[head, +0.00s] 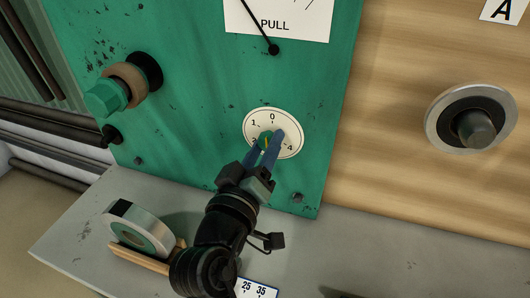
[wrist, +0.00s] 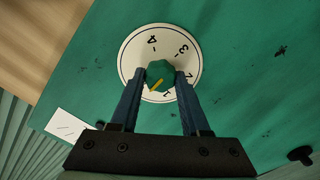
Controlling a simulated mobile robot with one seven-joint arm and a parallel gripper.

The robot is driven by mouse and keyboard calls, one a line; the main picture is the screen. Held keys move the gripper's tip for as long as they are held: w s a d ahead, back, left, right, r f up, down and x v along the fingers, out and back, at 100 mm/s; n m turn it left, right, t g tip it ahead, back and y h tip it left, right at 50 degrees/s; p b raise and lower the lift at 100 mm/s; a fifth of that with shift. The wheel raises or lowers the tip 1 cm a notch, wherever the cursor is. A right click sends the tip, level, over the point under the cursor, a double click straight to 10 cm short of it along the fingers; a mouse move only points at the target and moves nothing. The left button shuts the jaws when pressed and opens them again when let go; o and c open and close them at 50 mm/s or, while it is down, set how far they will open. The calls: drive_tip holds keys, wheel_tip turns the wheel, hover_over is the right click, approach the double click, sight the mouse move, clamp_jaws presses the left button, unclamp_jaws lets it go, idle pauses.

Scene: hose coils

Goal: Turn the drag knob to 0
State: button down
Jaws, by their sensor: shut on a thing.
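The drag knob (wrist: 160,73) is a small green faceted knob with a yellow pointer line. It sits on a round white dial (head: 288,148) on the green panel. In the head view, 0 is at the top of the dial, 1 and 2 on the left and 4 on the right. My gripper (wrist: 160,78) is shut on the knob, one blue finger on each side. In the wrist view the pointer slants to the lower left, near the numeral 1; the 0 is not visible there. The fingers hide much of the knob in the head view (head: 267,140).
A green hex knob (head: 104,98) with a brown collar protrudes from the panel's left. A grey round fitting (head: 474,125) is on the wooden board to the right. A PULL label (head: 285,15) is above the dial.

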drive_tip(key=shift+m, duration=0.4)
drive_tip(key=shift+c, duration=1.9)
unclamp_jaws()
drive_tip(key=b+v, duration=0.1)
drive_tip(key=v, duration=1.2)
drive_tip(key=shift+b, duration=0.3)
